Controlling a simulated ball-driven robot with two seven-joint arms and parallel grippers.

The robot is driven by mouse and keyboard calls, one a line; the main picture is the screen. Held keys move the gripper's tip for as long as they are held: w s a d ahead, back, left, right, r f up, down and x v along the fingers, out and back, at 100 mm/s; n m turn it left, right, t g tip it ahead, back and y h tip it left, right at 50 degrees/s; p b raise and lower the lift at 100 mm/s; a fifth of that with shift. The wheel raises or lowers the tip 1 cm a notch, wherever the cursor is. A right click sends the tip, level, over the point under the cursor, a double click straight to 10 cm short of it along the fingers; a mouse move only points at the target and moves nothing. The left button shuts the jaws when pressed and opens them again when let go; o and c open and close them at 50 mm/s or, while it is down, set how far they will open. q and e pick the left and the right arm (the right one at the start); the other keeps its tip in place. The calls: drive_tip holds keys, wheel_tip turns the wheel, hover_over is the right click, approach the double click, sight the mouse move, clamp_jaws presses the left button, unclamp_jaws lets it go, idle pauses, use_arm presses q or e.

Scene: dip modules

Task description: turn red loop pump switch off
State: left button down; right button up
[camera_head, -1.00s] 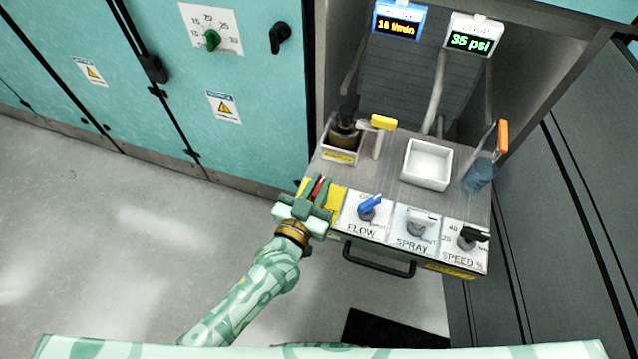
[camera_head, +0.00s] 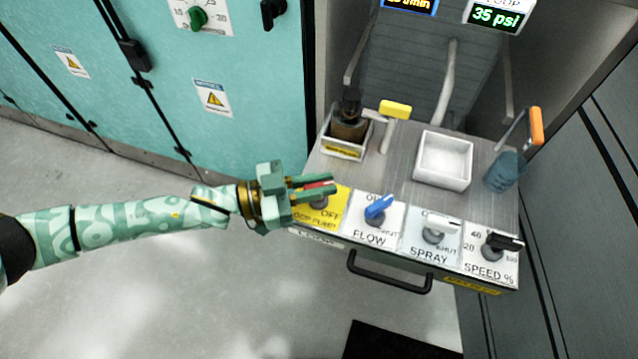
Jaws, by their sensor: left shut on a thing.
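The red loop pump switch (camera_head: 316,185) sits on a yellow panel (camera_head: 329,215) at the left end of the control row. Its red handle lies between the fingers of my left gripper (camera_head: 318,187), which is shut on it. The handle points roughly rightward in the picture, toward the right side of the panel. The word OFF shows to the lower right of the knob, and part of the "LOOP PUMP" label shows below. The fingers hide part of the handle and the upper panel. My right gripper is not in view.
A drawer handle (camera_head: 388,281) juts out in front.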

use_arm(q)
drive_tip(key=shift+w+f+m+g+b, duration=0.15)
drive_tip(key=shift+f+m+g+b, duration=0.3)
drive_tip(key=shift+g, duration=0.35)
drive_tip(key=m+g, duration=0.1)
drive_tip(key=g, duration=0.1)
drive_tip(key=m+g+b, duration=0.1)
drive_tip(key=g, duration=0.1)
drive_tip(key=m+g+b, duration=0.1)
drive_tip(key=m+g, duration=0.1)
drive_tip(key=shift+r, duration=0.3)
drive_tip(key=shift+r+m+g+b, duration=0.1)
drive_tip(key=shift+m+g+b, duration=0.55)
drive_tip(key=shift+g, duration=0.35)
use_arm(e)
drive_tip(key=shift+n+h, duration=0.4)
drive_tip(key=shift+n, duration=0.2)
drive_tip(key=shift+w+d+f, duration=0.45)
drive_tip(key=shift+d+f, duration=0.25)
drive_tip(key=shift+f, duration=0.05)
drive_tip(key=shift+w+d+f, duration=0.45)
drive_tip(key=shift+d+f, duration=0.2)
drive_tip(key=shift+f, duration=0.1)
use_arm(q)
drive_tip(key=shift+g, duration=0.3)
drive_tip(key=shift+r, duration=0.15)
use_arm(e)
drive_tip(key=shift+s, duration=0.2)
